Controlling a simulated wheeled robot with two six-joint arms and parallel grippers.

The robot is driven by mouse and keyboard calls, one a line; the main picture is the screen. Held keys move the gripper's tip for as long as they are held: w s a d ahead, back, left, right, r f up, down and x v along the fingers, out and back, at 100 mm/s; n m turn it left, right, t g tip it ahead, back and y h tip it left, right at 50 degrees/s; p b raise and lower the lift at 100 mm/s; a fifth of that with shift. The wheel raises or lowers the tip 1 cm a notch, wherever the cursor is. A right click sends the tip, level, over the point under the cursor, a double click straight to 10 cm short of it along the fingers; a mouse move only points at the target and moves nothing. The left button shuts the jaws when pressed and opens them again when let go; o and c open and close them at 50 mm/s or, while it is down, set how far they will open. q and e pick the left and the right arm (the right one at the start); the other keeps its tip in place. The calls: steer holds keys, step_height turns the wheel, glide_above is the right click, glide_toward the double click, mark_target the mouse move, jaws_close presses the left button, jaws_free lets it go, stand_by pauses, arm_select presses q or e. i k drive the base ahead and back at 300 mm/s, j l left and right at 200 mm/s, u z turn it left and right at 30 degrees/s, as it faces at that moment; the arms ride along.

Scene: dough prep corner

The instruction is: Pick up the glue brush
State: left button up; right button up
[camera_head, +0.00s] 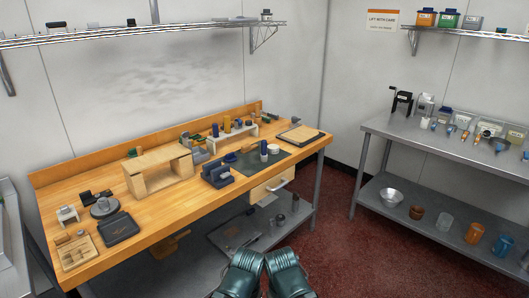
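I cannot make out the glue brush for certain at this distance. A wooden workbench (165,217) stands on the left with many small items on it. A blue block-like holder (217,174) stands left of the mat. A steel table (465,153) on the right holds small pots and tools, too small to name surely. Two teal parts of my own arms show side by side at the bottom centre, apart from both tables. No gripper fingers show.
A wooden box (157,173) sits mid-bench, with a black tray (118,228) to its left. A drawer (270,186) with a handle is under the bench. A metal bowl (391,197) and several cups stand on the steel table's lower shelf. Red floor (345,235) lies open between the tables.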

mark_target(263, 155)
steer(key=i+j+z, duration=0.2)
steer(key=i, duration=0.35)
steer(key=i+z, duration=0.25)
steer(key=i, duration=0.3)
steer(key=i+j+z, duration=0.2)
steer(key=i, duration=0.35)
steer(key=i+j+z, duration=0.2)
steer(key=i+j, duration=0.25)
